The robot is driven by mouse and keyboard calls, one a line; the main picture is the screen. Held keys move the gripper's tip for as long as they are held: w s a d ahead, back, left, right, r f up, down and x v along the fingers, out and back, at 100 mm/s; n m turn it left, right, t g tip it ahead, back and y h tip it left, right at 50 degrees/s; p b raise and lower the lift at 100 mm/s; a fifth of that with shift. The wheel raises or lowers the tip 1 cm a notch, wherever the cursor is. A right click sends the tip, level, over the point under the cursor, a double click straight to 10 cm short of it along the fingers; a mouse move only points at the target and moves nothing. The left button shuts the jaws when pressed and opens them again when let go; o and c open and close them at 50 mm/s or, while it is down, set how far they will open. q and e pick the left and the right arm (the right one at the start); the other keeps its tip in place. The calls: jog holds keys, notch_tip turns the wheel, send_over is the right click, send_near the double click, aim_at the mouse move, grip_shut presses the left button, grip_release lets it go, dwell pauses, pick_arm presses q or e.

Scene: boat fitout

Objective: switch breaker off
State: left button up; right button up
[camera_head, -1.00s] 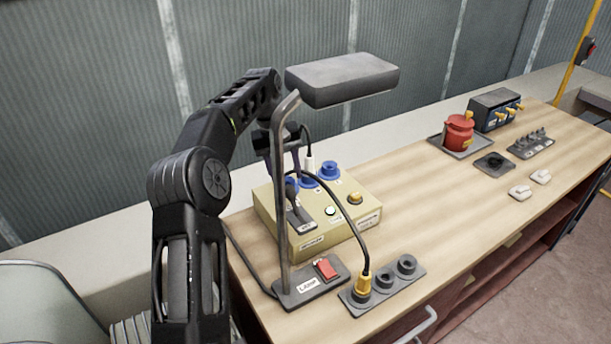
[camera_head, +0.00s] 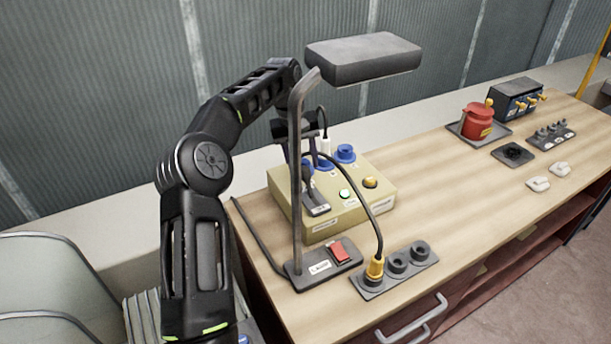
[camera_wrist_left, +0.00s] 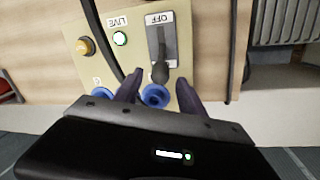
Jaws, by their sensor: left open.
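The breaker is a dark lever on a grey plate (camera_head: 317,209) on top of a beige box (camera_head: 345,211). In the left wrist view the plate (camera_wrist_left: 155,40) reads OFF, upside down, and the lever's dark knob (camera_wrist_left: 160,72) lies at the end away from that label. A green light (camera_wrist_left: 120,39) marked LIVE is lit beside it. My left gripper (camera_wrist_left: 158,90) is open, its fingers on either side of a blue socket (camera_wrist_left: 155,97), close to the knob. I cannot tell whether they touch it. In the head view the lamp pole partly hides this gripper. My right gripper is out of view.
A desk lamp (camera_head: 362,58) with a pole and a red-switch base (camera_head: 325,265) stands in front of the box. A black cable runs to a yellow plug (camera_head: 375,270) in a socket strip (camera_head: 400,270). A red switch (camera_head: 478,120) sits farther right. The middle bench is clear.

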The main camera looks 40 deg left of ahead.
aim_at(304, 168)
pick_arm(q)
jog(key=f, duration=0.5)
jog(key=shift+w+d+p, duration=0.25)
jog(key=shift+d+p, duration=0.1)
jog(key=shift+p, duration=0.05)
grip_shut()
dwell(1.0)
